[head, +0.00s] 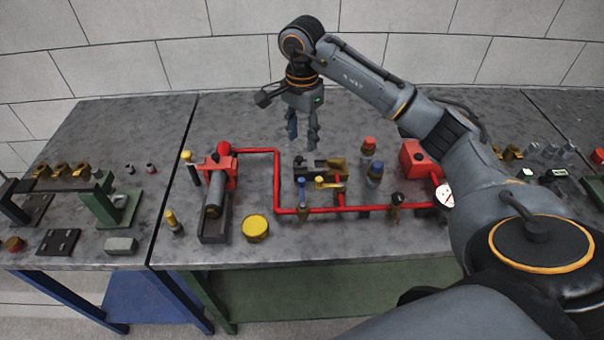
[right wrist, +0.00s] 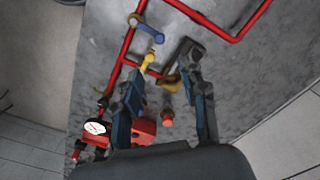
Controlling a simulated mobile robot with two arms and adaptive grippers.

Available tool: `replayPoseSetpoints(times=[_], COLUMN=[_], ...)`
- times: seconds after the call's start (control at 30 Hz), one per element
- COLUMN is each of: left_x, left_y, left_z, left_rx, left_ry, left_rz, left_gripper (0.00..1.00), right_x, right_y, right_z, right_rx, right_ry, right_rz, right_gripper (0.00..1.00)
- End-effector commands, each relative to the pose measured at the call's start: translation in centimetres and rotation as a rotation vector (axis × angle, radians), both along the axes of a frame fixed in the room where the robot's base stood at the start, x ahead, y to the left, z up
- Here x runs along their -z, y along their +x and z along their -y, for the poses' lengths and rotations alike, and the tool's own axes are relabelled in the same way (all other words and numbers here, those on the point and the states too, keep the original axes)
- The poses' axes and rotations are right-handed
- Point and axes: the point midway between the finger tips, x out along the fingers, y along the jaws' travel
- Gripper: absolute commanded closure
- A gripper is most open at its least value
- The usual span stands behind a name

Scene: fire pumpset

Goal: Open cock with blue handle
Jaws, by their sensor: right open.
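The cock with the blue handle (head: 302,188) sits on the red pipe near the middle of the table. In the right wrist view its blue handle (right wrist: 146,28) shows at the top, beyond the fingertips. My right gripper (head: 302,144) is open and empty, pointing down behind the pipe assembly and apart from the blue handle. In the right wrist view its two fingers (right wrist: 163,70) are spread, with a yellow handle (right wrist: 148,60) showing between them. My left gripper is not in view.
The red pipe (head: 335,209) runs across the table. The yellow-handled valve (head: 328,183) stands right of the blue handle. A yellow round part (head: 256,228) lies in front. Table behind the pipe is mostly clear.

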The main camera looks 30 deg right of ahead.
Motion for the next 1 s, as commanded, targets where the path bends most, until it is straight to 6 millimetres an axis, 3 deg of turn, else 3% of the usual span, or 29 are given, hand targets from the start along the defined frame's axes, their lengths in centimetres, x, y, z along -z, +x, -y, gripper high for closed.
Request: replayPoseSetpoints(times=[0.17, 0.6, 0.8, 1.0], left_x=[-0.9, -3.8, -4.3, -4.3], left_y=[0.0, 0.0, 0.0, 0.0], left_z=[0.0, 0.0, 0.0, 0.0], left_rx=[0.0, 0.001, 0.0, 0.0], left_ry=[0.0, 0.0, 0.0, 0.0], left_rz=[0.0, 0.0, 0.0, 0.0], left_gripper=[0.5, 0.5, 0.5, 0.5], right_x=[2.1, 10.9, 13.1, 13.7], right_y=[-0.2, -0.2, -0.1, -0.1], right_z=[0.0, -0.1, -0.1, -0.1], right_rx=[-0.001, 0.0, 0.001, -0.001], right_ry=[-0.001, 0.002, 0.002, 0.001], right_rz=[-0.009, -0.007, -0.004, -0.002], right_gripper=[0.57, 0.57, 0.57, 0.57])
